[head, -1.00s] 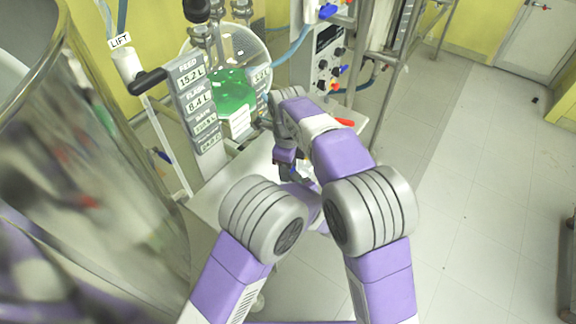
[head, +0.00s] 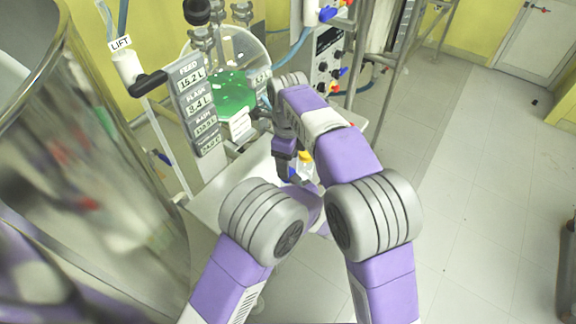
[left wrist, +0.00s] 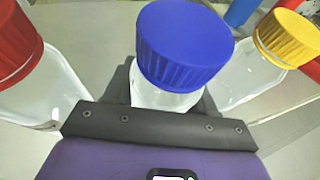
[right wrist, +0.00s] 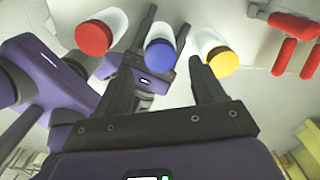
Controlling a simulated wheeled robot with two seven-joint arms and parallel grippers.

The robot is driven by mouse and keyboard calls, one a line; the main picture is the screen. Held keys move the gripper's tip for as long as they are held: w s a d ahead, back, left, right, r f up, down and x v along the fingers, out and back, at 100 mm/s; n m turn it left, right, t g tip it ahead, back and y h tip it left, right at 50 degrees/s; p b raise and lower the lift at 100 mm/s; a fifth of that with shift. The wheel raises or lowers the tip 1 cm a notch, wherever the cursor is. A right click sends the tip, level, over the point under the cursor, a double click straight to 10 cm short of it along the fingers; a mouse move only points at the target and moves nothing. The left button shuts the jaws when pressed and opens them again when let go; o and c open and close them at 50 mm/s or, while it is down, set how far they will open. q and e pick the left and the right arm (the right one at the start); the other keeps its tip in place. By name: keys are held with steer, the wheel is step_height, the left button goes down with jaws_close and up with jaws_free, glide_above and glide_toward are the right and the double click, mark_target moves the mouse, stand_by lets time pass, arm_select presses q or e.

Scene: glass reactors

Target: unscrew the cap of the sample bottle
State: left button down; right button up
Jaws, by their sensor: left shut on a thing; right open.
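The bottle with a ribbed blue cap (left wrist: 183,45) stands between bottles with a red cap (left wrist: 12,40) and a yellow cap (left wrist: 290,37). My left gripper (left wrist: 165,100) is shut on the blue-capped bottle below its cap. In the right wrist view the blue cap (right wrist: 161,57) shows between the left gripper's fingers, with the red cap (right wrist: 93,38) and yellow cap (right wrist: 224,63) on either side. My right gripper (right wrist: 160,72) is open, its fingers spread toward the blue cap and not closed on it. In the head view my arms hide most of the bottles; the yellow cap (head: 306,157) shows.
Red-handled parts (right wrist: 293,27) lie at the right in the right wrist view. A reactor flask with green liquid (head: 235,92) and a display panel (head: 195,105) stand behind the pale worktop (head: 222,190). A large metal vessel (head: 90,200) is at the left. The floor at right is clear.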

mark_target(288, 185)
steer(key=shift+r, duration=0.45)
steer(key=shift+c, duration=0.4)
step_height(288, 185, up, 3)
steer(key=m, duration=0.2)
steer(key=shift+f+m, duration=0.15)
steer(key=shift+m, duration=0.55)
step_height(288, 185, down, 8)
steer(key=shift+r, duration=0.25)
steer(key=c, duration=1.1)
steer(key=shift+o, duration=0.2)
steer(key=n, duration=0.3)
